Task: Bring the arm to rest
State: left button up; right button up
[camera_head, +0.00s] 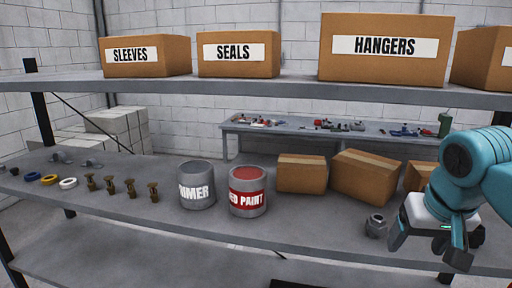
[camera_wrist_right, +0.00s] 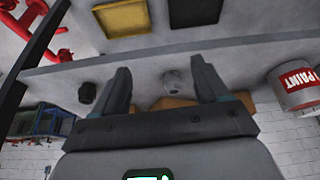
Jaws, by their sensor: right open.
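My right arm (camera_head: 468,178) comes in from the right in the head view, in front of the middle shelf. Its gripper (camera_head: 428,250) hangs at the shelf's front edge with its fingers apart and nothing seen between them. The open fingers also show in the right wrist view (camera_wrist_right: 163,85). A small grey metal fitting (camera_head: 376,225) stands on the shelf just left of the gripper. In the wrist view the fitting (camera_wrist_right: 172,82) appears beyond the gap between the fingers, not held. My left gripper is in neither view.
The middle shelf (camera_head: 310,232) carries a primer can (camera_head: 196,186), a red paint can (camera_head: 248,190), cardboard boxes (camera_head: 365,175) and small brass fittings (camera_head: 130,189). Labelled boxes (camera_head: 387,48) stand on the upper shelf. The wrist view shows a yellow bin (camera_wrist_right: 122,17) and a dark bin (camera_wrist_right: 195,12).

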jog(key=w+a+f+n+g+y, duration=0.1)
jog(key=a+f, duration=0.2)
jog(key=f, duration=0.8)
jog(key=w+a+f+n+g+y, duration=0.15)
jog(key=a+f, duration=0.25)
jog(key=f, duration=0.7)
jog(key=w+a+f+y, duration=0.1)
jog(key=a+f, duration=0.2)
jog(key=f, duration=0.8)
jog(key=s+a+f+m, duration=0.1)
jog(key=s+a+f, duration=0.2)
jog(key=s+f, duration=0.7)
jog(key=s+a+f+m+g+y, duration=0.1)
jog(key=s+a+f, duration=0.2)
jog(key=s+f, duration=0.7)
jog(key=shift+s+f+b, duration=0.15)
jog(key=shift+s+b, duration=0.3)
jog(key=shift+s, duration=0.3)
jog(key=shift+g, duration=0.25)
